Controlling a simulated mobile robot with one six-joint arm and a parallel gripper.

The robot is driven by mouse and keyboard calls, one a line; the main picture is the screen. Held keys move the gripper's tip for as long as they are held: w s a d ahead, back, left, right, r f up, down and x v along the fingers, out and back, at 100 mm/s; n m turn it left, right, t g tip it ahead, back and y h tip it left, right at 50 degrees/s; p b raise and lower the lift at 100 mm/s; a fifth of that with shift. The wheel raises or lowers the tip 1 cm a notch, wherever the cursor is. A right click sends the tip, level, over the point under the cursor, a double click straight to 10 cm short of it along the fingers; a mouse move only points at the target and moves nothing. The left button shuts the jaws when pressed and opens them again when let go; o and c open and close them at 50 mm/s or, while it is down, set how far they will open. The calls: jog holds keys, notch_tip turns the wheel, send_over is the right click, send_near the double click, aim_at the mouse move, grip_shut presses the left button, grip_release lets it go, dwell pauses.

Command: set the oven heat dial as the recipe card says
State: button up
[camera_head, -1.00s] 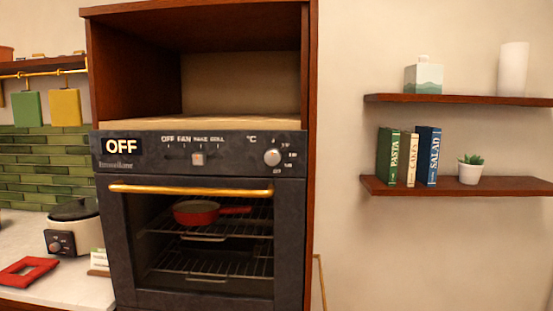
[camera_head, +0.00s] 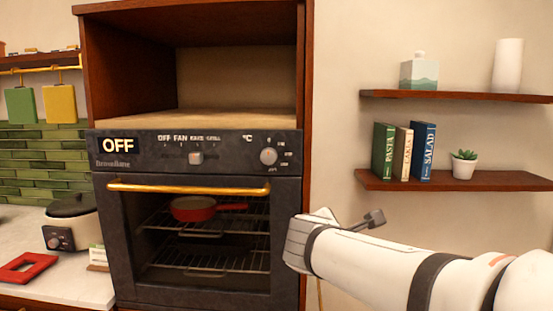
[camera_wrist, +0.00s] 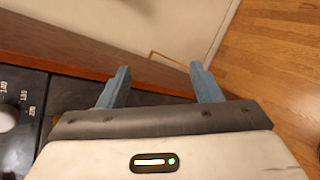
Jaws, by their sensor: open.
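The oven (camera_head: 205,235) has a dark control panel with a display (camera_head: 118,146) reading OFF. The round pale heat dial (camera_head: 268,156) is at the panel's right, with small marks around it and °C printed beside it; I cannot make out its pointer. It shows partly at the left edge of the wrist view (camera_wrist: 7,119). A small white card (camera_head: 97,255) stands on the counter left of the oven; its writing is too small to read. My gripper (camera_wrist: 160,85) is open and empty, to the right of the dial and apart from it.
A slider knob (camera_head: 196,158) sits under OFF, FAN, BAKE and GRILL labels. A gold handle (camera_head: 190,188) crosses the oven door. A red pan (camera_head: 193,208) is inside. Shelves with books (camera_head: 404,151) hang at right. A cooker (camera_head: 72,222) stands left.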

jog(key=w+a+r+n+t+y, duration=0.2)
jog(key=w+a+r+n+t, duration=0.25)
jog(key=a+r+n, duration=0.3)
jog(key=n+t+y+p, duration=0.2)
jog(key=n+y, duration=0.1)
jog(key=n, duration=0.4)
send_near(268, 158)
jog(key=w, duration=0.2)
jog(key=w+p, duration=0.1)
jog(key=w, duration=0.5)
jog(key=shift+w+r, duration=0.1)
jog(key=shift+w, duration=0.25)
jog(key=shift+c, duration=0.2)
